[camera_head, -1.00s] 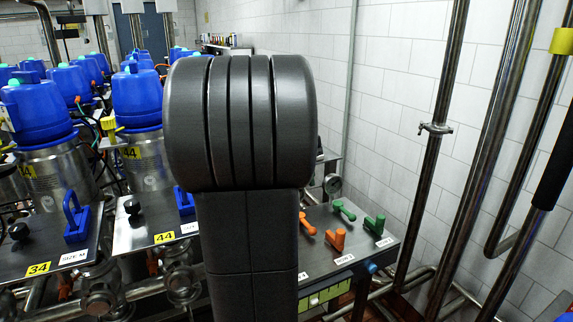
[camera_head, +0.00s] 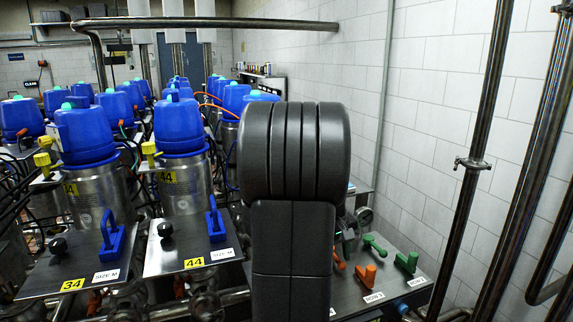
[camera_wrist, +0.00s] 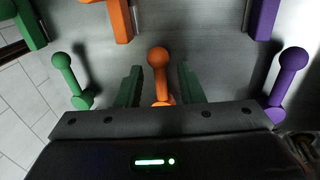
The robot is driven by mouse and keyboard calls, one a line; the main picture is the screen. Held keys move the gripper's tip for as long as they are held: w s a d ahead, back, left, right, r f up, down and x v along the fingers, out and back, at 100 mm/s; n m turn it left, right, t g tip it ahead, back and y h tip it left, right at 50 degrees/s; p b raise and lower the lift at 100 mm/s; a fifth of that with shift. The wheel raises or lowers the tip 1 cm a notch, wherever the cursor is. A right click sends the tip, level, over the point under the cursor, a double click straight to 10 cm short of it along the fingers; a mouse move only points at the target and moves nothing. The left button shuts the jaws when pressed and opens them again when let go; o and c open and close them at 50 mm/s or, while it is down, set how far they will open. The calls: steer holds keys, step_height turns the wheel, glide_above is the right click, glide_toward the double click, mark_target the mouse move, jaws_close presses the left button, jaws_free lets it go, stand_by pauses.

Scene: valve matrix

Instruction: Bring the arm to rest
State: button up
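My gripper (camera_wrist: 160,72) is at the bottom of the wrist view, with two narrow greenish fingers set apart. An orange ball-ended lever (camera_wrist: 158,58) shows between them, and I see no finger closed on it. A green ball-ended lever (camera_wrist: 66,76) is on the left and a purple one (camera_wrist: 287,75) on the right. In the head view my dark arm rises in the middle and hides part of the scene behind it. My gripper is hidden there.
A sloped metal panel (camera_head: 385,287) with orange handles (camera_head: 366,276) and green handles (camera_head: 406,262) lies right of my arm. Blue-capped steel units (camera_head: 182,125) stand in rows at left. Vertical pipes (camera_head: 488,100) run before the white tiled wall (camera_head: 430,70) at right.

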steer(key=shift+r, duration=0.15)
step_height(320, 180, up, 13)
steer(key=s+a, duration=0.1)
steer(key=a, duration=0.1)
steer(key=f, duration=0.4)
steer(key=d+f, duration=0.1)
steer(key=f, duration=0.3)
steer(key=w+d+f, duration=0.1)
steer(key=f, duration=0.3)
steer(key=shift+f, duration=0.7)
steer(key=shift+w+d+r+n, duration=0.15)
steer(key=shift+d+n, duration=0.2)
steer(key=shift+n, duration=0.55)
